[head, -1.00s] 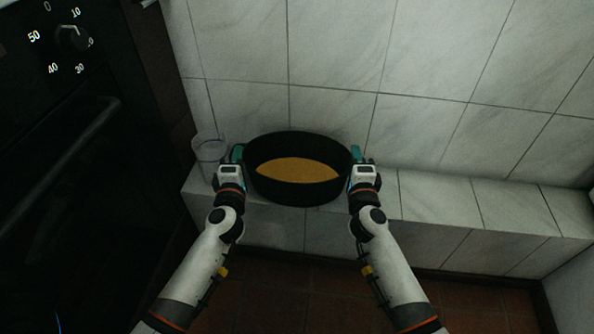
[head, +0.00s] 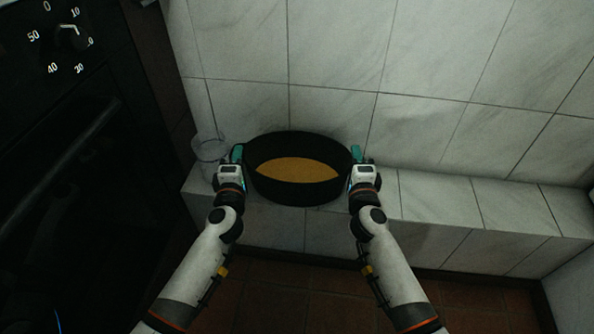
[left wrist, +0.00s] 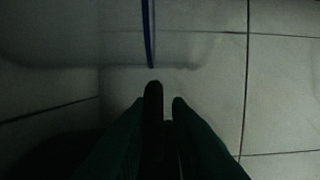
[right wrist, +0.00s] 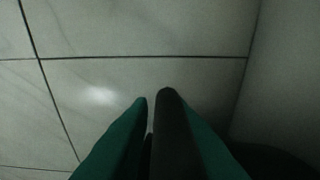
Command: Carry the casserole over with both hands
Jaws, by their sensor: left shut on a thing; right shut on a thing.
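The casserole (head: 300,190) is a black round pot with a yellow-orange filling (head: 297,169), seen in the head view over the tiled ledge against the wall. My left gripper (head: 238,154) is shut on its left side and my right gripper (head: 356,154) is shut on its right side. The pot looks level; I cannot tell whether it rests on the ledge or hangs just above it. In the left wrist view the fingers (left wrist: 163,100) close on a dark piece, and the right wrist view shows the same with the right fingers (right wrist: 152,98). The handles are mostly hidden by the fingers.
A clear glass container (head: 208,150) stands on the ledge just left of my left gripper. The tiled ledge (head: 430,192) is free to the right. A tiled wall (head: 450,90) rises behind. A black oven (head: 60,130) with a dial is at the left.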

